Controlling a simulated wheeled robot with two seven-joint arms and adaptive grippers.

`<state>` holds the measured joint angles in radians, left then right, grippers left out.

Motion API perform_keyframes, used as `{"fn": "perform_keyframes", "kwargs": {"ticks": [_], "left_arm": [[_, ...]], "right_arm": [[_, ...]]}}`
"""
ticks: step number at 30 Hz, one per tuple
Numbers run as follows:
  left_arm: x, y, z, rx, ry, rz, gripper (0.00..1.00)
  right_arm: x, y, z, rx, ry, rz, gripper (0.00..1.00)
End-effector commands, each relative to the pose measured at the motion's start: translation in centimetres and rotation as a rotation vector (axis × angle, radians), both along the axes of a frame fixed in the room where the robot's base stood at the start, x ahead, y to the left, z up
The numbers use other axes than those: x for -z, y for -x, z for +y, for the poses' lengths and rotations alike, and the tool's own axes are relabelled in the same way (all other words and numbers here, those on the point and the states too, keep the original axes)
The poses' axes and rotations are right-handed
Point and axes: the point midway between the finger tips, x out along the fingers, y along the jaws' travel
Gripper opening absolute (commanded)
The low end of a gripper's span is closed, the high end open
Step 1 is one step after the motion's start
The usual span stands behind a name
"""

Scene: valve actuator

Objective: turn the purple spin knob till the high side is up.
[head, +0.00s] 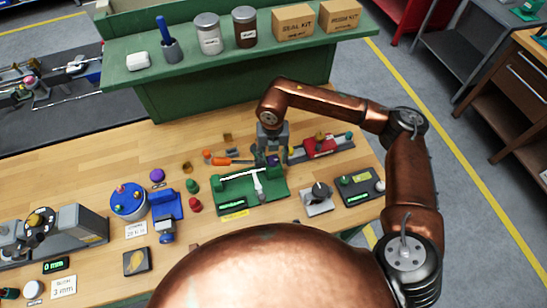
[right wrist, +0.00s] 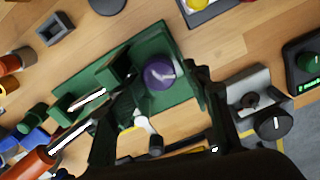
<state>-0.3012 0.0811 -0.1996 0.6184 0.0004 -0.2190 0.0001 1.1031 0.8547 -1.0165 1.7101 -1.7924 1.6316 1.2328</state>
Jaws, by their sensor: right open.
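The purple spin knob (right wrist: 160,74) is round with a pale mark on its top. It sits on a green fixture (right wrist: 180,93), which in the head view (head: 272,196) has a white lever and a display. My right gripper (right wrist: 158,88) is open in the wrist view, with its dark fingers on either side of the knob; I cannot tell whether they touch it. In the head view my right gripper (head: 270,158) points down at the fixture's back edge and mostly hides the knob. My left gripper is not in view.
A screwdriver with an orange handle (head: 222,161) lies left of the gripper. A red vise-like device (head: 320,145) stands close at right. A grey device with a black knob (head: 317,198) and a dark display box (head: 358,187) stand front right. A green shelf (head: 190,72) rises behind.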

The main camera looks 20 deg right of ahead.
Motion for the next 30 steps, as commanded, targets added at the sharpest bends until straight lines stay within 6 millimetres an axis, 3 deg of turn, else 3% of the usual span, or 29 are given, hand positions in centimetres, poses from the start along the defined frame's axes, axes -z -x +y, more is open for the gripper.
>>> {"fn": "perform_keyframes", "kwargs": {"ticks": [9, 15, 27, 30], "left_arm": [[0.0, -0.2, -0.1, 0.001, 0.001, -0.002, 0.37], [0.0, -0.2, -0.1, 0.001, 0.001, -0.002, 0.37], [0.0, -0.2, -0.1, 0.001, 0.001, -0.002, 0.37], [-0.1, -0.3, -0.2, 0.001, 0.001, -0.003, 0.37]], "right_arm": [[-4.9, -0.2, -0.1, 0.002, -0.001, -0.005, 0.47], [-6.8, -0.2, -0.2, 0.004, 0.000, -0.003, 0.47], [-7.3, -0.1, -0.2, 0.004, 0.000, -0.002, 0.47], [-7.0, 0.4, 0.8, -0.014, -0.035, 0.009, 0.47]]}}
